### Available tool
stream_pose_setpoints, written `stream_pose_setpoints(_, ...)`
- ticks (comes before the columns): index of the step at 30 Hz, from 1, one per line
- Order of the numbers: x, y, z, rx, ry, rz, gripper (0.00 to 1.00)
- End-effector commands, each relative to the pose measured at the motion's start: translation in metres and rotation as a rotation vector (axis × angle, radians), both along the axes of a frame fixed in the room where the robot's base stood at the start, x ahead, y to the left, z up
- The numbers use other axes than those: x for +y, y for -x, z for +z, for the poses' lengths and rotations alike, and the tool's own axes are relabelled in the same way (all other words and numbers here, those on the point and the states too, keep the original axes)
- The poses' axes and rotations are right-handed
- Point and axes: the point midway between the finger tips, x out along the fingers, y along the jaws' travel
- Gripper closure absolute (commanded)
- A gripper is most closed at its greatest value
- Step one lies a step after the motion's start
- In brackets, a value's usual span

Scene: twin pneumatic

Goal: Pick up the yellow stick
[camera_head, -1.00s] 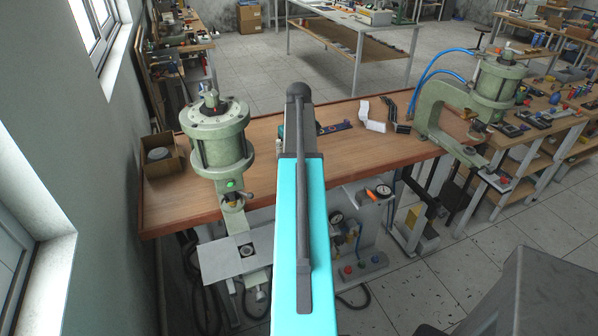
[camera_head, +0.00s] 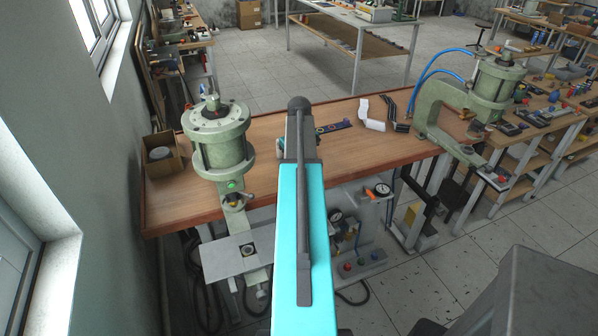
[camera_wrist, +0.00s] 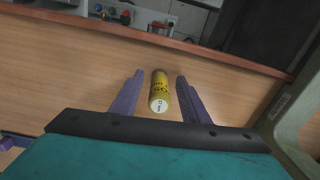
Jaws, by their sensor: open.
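The yellow stick (camera_wrist: 159,92) shows in the wrist view as a short yellow cylinder with dark markings and a pale end facing the camera. The gripper is open, with a gap on each side of the stick. In the head view my own arm covers the middle of the bench, and I cannot see the stick there.
Green pneumatic presses stand at the bench's left (camera_head: 220,145) and right (camera_head: 450,110). A cardboard box (camera_head: 162,155) sits at the left end. A panel with gauges (camera_head: 350,245) is below the front edge.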

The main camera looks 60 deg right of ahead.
Motion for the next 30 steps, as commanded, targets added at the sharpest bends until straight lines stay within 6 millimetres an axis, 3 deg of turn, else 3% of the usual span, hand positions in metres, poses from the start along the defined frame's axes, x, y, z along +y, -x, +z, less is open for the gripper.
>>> stream_pose_setpoints(5,0.0000,0.0000,0.0001,0.000,0.000,0.000,0.58)
stream_pose_setpoints(12,0.0001,0.0001,0.0002,0.000,0.000,0.000,0.99)
stream_pose_setpoints(30,-0.0008,-0.0001,0.0087,0.000,0.001,0.000,1.00)
